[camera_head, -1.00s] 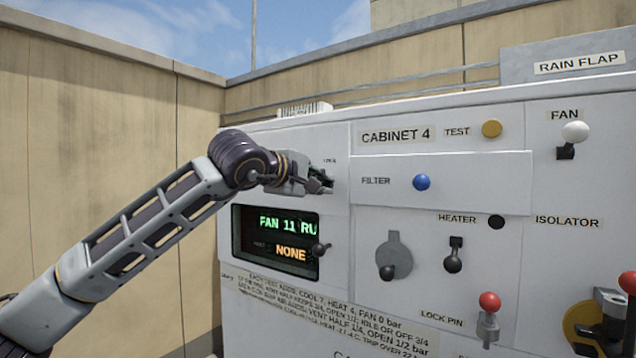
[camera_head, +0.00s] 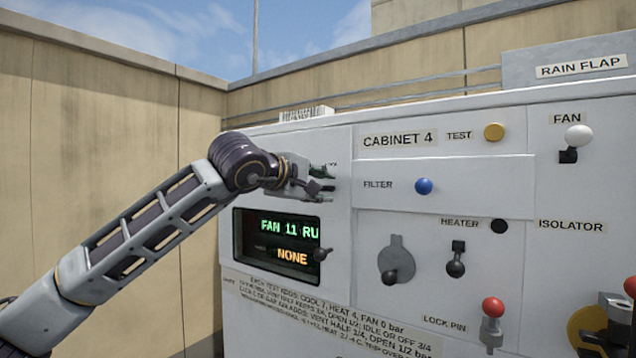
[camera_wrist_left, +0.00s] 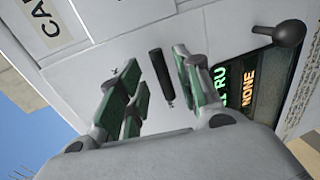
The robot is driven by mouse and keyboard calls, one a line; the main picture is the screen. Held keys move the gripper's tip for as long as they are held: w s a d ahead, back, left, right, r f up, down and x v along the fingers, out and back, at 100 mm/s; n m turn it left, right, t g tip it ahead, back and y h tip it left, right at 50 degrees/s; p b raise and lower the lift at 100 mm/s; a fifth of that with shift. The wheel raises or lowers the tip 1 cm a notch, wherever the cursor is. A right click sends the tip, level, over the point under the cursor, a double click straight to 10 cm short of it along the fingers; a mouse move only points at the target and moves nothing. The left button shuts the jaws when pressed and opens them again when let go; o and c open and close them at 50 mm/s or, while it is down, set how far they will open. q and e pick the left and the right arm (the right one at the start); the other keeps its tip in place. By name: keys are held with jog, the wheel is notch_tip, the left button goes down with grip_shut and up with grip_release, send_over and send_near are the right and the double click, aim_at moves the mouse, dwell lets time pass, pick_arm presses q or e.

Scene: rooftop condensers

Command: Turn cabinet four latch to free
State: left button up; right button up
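The front of cabinet four (camera_head: 398,138) faces me. In the left wrist view a short black bar handle (camera_wrist_left: 161,76), apparently the latch, stands out from the white panel. My left gripper (camera_head: 322,184) is at the panel above the display in the head view and hides the handle there. In the left wrist view the green-padded fingers of this gripper (camera_wrist_left: 158,78) are apart, one on each side of the bar, with gaps showing. My right gripper is out of view.
The display (camera_head: 276,243) with a small black knob (camera_head: 321,254) lies just below my gripper. To the right are a blue filter button (camera_head: 424,186), a grey plate with a black knob (camera_head: 396,256), a heater lever (camera_head: 456,259) and a red lock pin (camera_head: 493,308).

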pick_arm(q)
jog(key=v, duration=1.2)
jog(key=shift+a, duration=0.1)
dwell(0.4)
